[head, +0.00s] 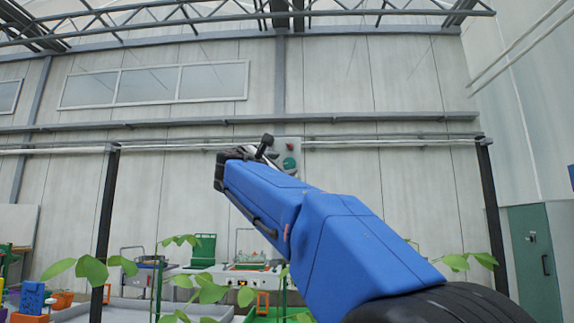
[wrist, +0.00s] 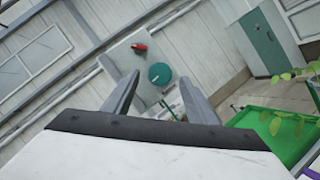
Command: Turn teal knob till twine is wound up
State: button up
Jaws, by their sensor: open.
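The teal knob (head: 289,163) sits on a pale upright panel (head: 295,147) behind the end of my arm. In the wrist view the round teal knob (wrist: 160,73) shows between my fingertips, with a light mark on its face. My gripper (wrist: 159,80) is open and empty. Its two grey fingers point toward the panel, apparently short of the knob; the exact gap is unclear. In the head view my gripper (head: 267,148) is seen side-on, just left of the knob. I cannot make out the twine in either view.
A red handle (wrist: 139,47) is on the panel near the knob. A green tray (wrist: 272,135) lies at the lower right of the wrist view. Leafy plants (head: 92,268) and a bench with equipment (head: 205,250) stand low in the head view. A teal cabinet (wrist: 268,43) stands behind.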

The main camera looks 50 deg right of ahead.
aim_at(289, 163)
jog(key=shift+x, duration=1.8)
jog(key=c, duration=1.1)
